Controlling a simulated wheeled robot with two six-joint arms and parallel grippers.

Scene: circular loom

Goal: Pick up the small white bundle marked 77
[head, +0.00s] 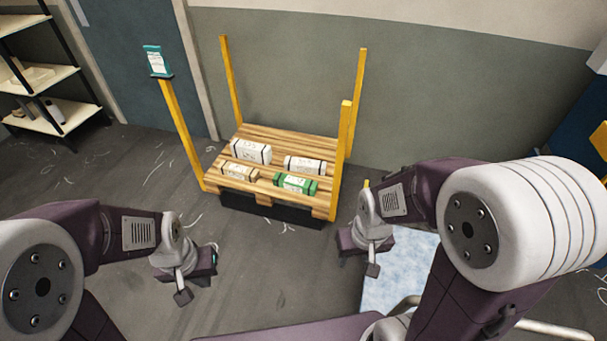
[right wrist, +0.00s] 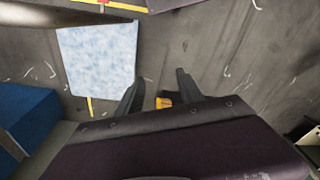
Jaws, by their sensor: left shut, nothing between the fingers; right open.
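Several wrapped bundles lie on a wooden pallet (head: 277,138) with yellow corner posts in the head view. A larger white bundle (head: 250,151) is at the back left, a smaller white one (head: 304,164) at the back right, a tan one (head: 239,173) at the front left, and a green one (head: 296,184) at the front right. Their labels are too small to read, so I cannot make out 77. My left gripper (head: 183,297) is shut and empty, in front and left of the pallet. My right gripper (head: 373,269), also in the right wrist view (right wrist: 160,92), is open and empty, front right of the pallet.
A shelf rack (head: 45,80) stands at the far left. A pale blue mottled panel (head: 397,275) is beneath my right arm. Bare floor (head: 270,265) lies between my grippers.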

